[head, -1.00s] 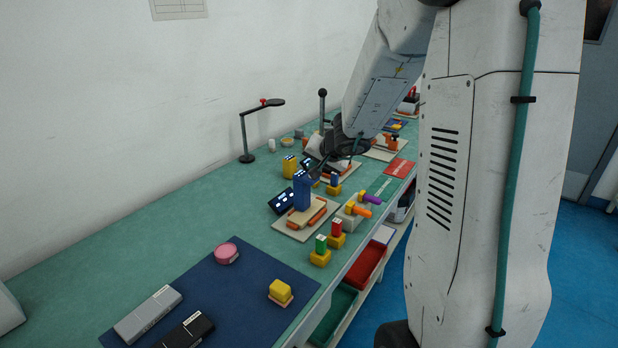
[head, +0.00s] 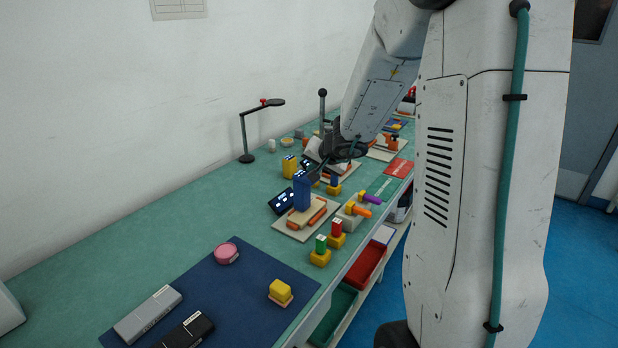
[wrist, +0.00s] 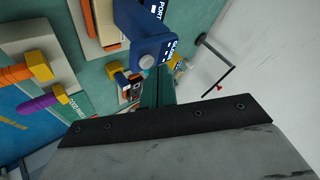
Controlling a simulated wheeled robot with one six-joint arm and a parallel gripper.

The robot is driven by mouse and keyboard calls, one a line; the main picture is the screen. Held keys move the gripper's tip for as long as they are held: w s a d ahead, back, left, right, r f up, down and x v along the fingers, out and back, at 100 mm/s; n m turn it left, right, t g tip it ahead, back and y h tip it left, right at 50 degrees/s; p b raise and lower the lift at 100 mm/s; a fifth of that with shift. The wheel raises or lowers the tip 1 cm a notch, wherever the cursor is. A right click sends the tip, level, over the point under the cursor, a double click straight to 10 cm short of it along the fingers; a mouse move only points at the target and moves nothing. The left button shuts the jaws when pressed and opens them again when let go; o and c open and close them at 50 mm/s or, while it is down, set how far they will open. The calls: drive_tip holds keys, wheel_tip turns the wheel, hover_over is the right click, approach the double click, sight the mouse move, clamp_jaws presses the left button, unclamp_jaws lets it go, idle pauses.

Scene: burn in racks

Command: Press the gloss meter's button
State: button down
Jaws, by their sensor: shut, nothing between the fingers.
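The gloss meter (head: 301,193) is a tall blue block with white lettering, standing on a fixture of orange strips and a pale plate. In the wrist view its blue body (wrist: 150,45) fills the upper middle, with "GLOSS" lettering partly readable. A round pale grey button (wrist: 146,62) sits on the face near me; it is hidden in the head view. My gripper (head: 316,175) is shut and empty, close to the block's top on its far side. In the wrist view the narrow fingers (wrist: 158,80) end close to the button. I cannot tell if they touch it.
A black display (head: 281,201) stands left of the block. Yellow-based pieces with red and green tops (head: 337,232) and an orange-handled piece (head: 358,210) stand to its right. A desk lamp (head: 246,140) is behind. The green bench top (head: 180,245) is clear at left.

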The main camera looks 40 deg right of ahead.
drive_tip(key=shift+f, duration=0.4)
idle(0.5)
drive_tip(key=shift+r, duration=0.85)
drive_tip(key=shift+r, duration=2.5)
